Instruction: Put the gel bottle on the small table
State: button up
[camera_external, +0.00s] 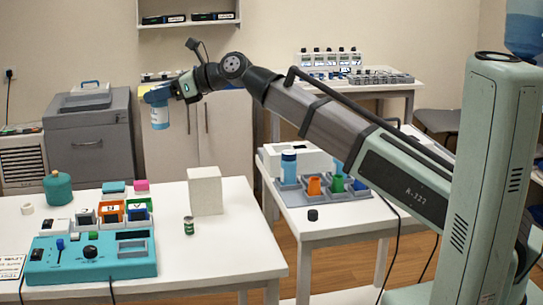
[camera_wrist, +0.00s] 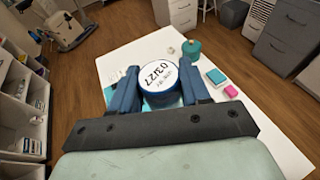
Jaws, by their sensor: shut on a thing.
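My gripper (camera_external: 160,94) is high above the back of the front-left white table, shut on a blue-and-white bottle (camera_external: 160,117) that hangs below the fingers. In the wrist view, the bottle's round white top (camera_wrist: 161,73) with dark printing and a blue rim sits between the two blue fingers. I cannot read whether it is marked as gel. A smaller white table (camera_external: 300,228) stands at the middle right. It holds a grey tray (camera_external: 345,193) with a blue-capped bottle (camera_external: 288,168), an orange cup and a green cup.
The front-left white table (camera_external: 235,245) carries a teal control box (camera_external: 92,262), a teal jar (camera_external: 58,188), a white block (camera_external: 205,190) and a small green can (camera_external: 189,226). A grey printer (camera_external: 88,130) and white cabinets stand behind. A small black item (camera_external: 313,215) lies near the smaller table's front edge.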

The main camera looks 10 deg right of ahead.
notch_tip(320, 180, down, 30)
jog(key=shift+r, duration=0.1)
dwell(0.8)
jog(key=o, duration=1.2)
jog(key=shift+f, duration=0.2)
jog(key=shift+r, duration=0.2)
jog(key=shift+o, duration=0.4)
jog(key=v, duration=1.2)
